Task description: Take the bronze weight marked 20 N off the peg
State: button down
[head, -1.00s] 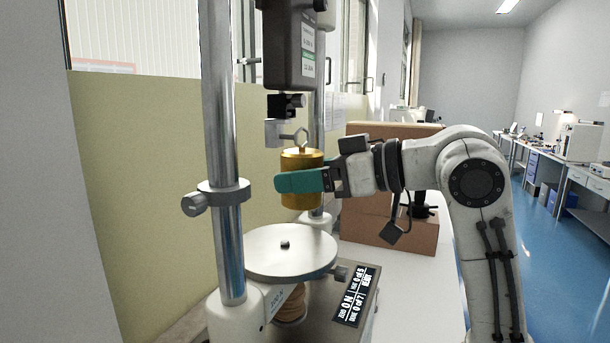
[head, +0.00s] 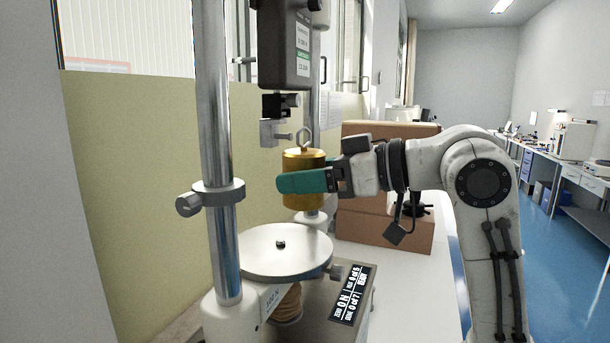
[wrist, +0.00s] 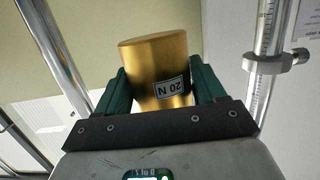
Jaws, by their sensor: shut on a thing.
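The bronze weight (head: 304,163) is a gold-coloured cylinder with a hook on top. Its label reads 20 N, upside down in the wrist view (wrist: 158,62). My gripper (head: 303,182) is shut on the weight, with green fingers on both sides of it; they also show in the wrist view (wrist: 160,90). The peg (head: 284,136) sticks out sideways under the tester's dark head (head: 286,45). The weight's hook is just right of the peg's end and looks apart from it.
The round metal plate (head: 300,255) with a small dark piece on it stands below. A steel column (head: 216,120) with a clamp rises at left. A display panel (head: 353,292) is at the front. Brown boxes (head: 372,225) stand behind my arm.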

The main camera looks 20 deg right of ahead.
jog(key=f+v, duration=0.1)
jog(key=v, duration=0.5)
jog(key=shift+s+d, duration=0.4)
jog(key=shift+s, duration=0.05)
dwell(2.8)
